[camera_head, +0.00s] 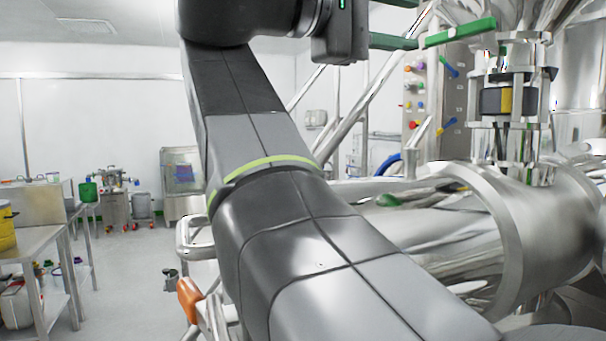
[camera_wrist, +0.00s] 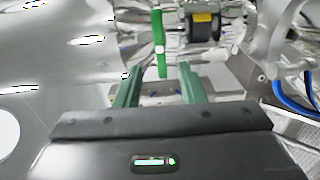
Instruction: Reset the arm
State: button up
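My arm reaches up across the middle of the head view. My gripper (camera_head: 414,22) is at the top of that view, cut by the frame edge, with its dark body and green fingers pointing right. In the wrist view my gripper (camera_wrist: 158,68) has its two green fingers apart, with nothing visibly clamped between them. A green bar (camera_head: 458,32) lies just beyond the fingertips. It also shows in the wrist view (camera_wrist: 158,42), upright and in line with the gap. I cannot tell whether it touches a finger.
A large steel machine (camera_head: 470,235) fills the right, close to my arm, with a steel fitting with a black and yellow band (camera_head: 508,101) on top. A steel table (camera_head: 30,240) stands at the left. An orange-handled part (camera_head: 188,300) is low beside my arm. The left-centre floor (camera_head: 130,270) is clear.

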aim_at(453, 34)
jog(key=shift+p+x, duration=0.4)
jog(key=shift+x, duration=2.35)
jog(key=shift+b+v, duration=0.75)
jog(key=shift+v, duration=5)
jog(key=shift+p+x, duration=1)
jog(key=shift+x, duration=5.9)
jog(key=n+p, duration=0.1)
jog(key=n, duration=0.1)
jog(key=shift+s+r+n+p, duration=0.1)
jog(key=shift+r+n+p, duration=0.1)
jog(key=shift+n+p, duration=0.2)
jog(key=n+p, duration=0.1)
jog(key=n, duration=0.2)
jog(key=shift+a+f, duration=0.1)
jog(key=shift+f, duration=0.05)
jog(key=shift+f, duration=0.1)
